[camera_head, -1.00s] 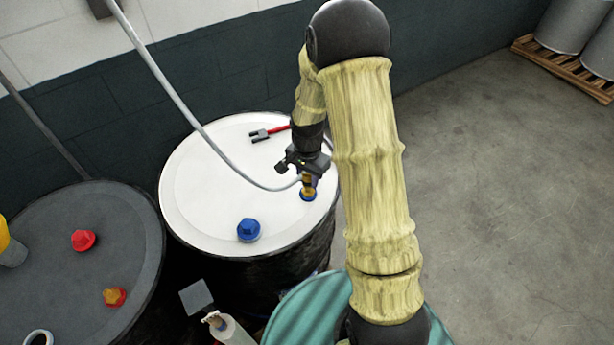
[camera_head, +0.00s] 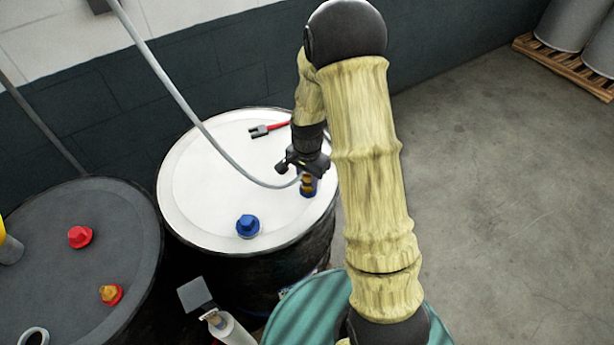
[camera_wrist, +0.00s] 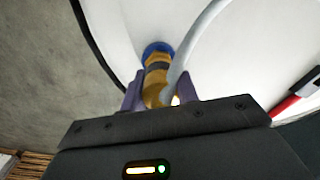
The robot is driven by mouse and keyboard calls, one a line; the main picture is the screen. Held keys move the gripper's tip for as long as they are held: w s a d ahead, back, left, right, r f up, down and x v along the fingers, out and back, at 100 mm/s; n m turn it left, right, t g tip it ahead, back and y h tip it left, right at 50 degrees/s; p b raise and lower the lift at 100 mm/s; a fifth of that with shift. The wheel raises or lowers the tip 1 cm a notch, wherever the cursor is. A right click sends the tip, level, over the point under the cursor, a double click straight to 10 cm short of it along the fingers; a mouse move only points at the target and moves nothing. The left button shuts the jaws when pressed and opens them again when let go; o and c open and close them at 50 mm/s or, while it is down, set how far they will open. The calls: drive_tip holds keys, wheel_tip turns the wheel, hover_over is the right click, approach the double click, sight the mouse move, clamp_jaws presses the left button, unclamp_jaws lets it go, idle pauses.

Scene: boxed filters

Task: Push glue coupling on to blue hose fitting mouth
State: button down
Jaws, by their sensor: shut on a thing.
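My gripper (camera_head: 307,184) is over the right side of the white drum top. In the wrist view my gripper (camera_wrist: 152,92) has its two purple fingers shut on the brass-coloured coupling (camera_wrist: 156,85), which has a dark band. A grey hose (camera_head: 222,147) runs down from the wall to the coupling (camera_head: 308,187); the hose also shows in the wrist view (camera_wrist: 190,48). The blue fitting (camera_wrist: 157,48) on the drum is at the far end of the coupling. They look in line and touching, but how far the coupling is seated cannot be told.
A blue cap (camera_head: 248,226) sits on the white drum (camera_head: 205,200). A red-handled tool (camera_head: 268,129) lies behind my gripper. A dark drum (camera_head: 60,245) with red and orange caps stands at left. A bottle (camera_head: 228,328) is in front. Open floor lies at right.

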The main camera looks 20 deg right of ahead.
drive_tip(key=shift+f+b, duration=0.4)
drive_tip(key=shift+f, duration=0.25)
drive_tip(key=c, duration=1)
unclamp_jaws()
drive_tip(key=shift+o, duration=0.2)
drive_tip(key=shift+r, duration=0.1)
wheel_tip(320, 180, up, 17)
drive_tip(key=b, duration=0.3)
drive_tip(key=shift+r+b, duration=0.15)
drive_tip(key=shift+b, duration=0.2)
drive_tip(key=shift+s+a, duration=0.1)
drive_tip(key=shift+s, duration=0.05)
drive_tip(key=s+f+n+t, duration=0.1)
drive_tip(key=s+f+n, duration=0.2)
drive_tip(key=s+n, duration=0.2)
drive_tip(key=s+f+n+t, duration=0.1)
drive_tip(key=s+f+n, duration=0.2)
drive_tip(key=s, duration=0.6)
drive_tip(key=shift+n, duration=0.9)
